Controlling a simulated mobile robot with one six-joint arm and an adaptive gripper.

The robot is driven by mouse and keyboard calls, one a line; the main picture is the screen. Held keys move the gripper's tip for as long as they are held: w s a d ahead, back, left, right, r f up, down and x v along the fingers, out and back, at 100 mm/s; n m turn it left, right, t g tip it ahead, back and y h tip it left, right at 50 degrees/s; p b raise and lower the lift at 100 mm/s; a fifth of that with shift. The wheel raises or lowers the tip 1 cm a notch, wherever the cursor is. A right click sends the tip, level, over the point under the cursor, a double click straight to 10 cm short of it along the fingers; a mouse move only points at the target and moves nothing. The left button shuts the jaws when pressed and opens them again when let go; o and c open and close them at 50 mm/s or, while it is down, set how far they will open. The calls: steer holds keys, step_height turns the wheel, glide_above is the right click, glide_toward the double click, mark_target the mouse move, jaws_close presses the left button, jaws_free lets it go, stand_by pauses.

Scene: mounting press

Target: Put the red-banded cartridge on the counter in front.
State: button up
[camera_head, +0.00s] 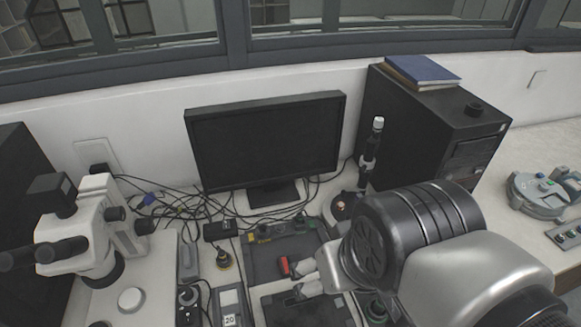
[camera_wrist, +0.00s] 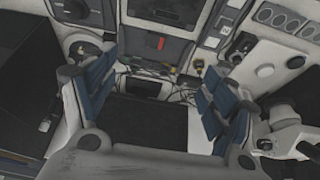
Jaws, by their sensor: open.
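A small red part (camera_head: 285,266) shows on the dark grey panel of the bench, just left of my gripper's fingertips in the head view. A red mark (camera_wrist: 161,43) also shows on a grey surface in the wrist view, beyond the fingers. It may be the cartridge's band, but it is too small to tell. My gripper (camera_head: 298,279) is above the bench. In the wrist view my gripper (camera_wrist: 155,88) has its blue-padded fingers wide apart with nothing between them. My arm hides part of the bench at the right in the head view.
A monitor (camera_head: 265,140) stands behind the panel, with loose cables (camera_head: 180,205) beside it. A white microscope (camera_head: 88,235) is at the left. A black computer tower (camera_head: 425,125) with a blue book (camera_head: 422,70) on top is at the right.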

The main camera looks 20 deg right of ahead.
steer(key=shift+o, duration=0.4)
steer(key=shift+s+r, duration=0.1)
steer(key=shift+s, duration=0.2)
steer(key=g+b, duration=0.1)
glide_above(292, 263)
steer(key=s, duration=0.3)
steer(key=f, duration=2.8)
steer(key=shift+w+d+f, duration=0.15)
steer(key=shift+w+f, duration=0.05)
steer(key=shift+w, duration=0.05)
steer(key=shift+b+x, duration=1.8)
steer(key=shift+x, duration=1.1)
steer(key=shift+w+r, duration=0.1)
steer(key=shift+r, duration=0.05)
steer(key=c, duration=1.3)
steer(key=shift+o, duration=0.2)
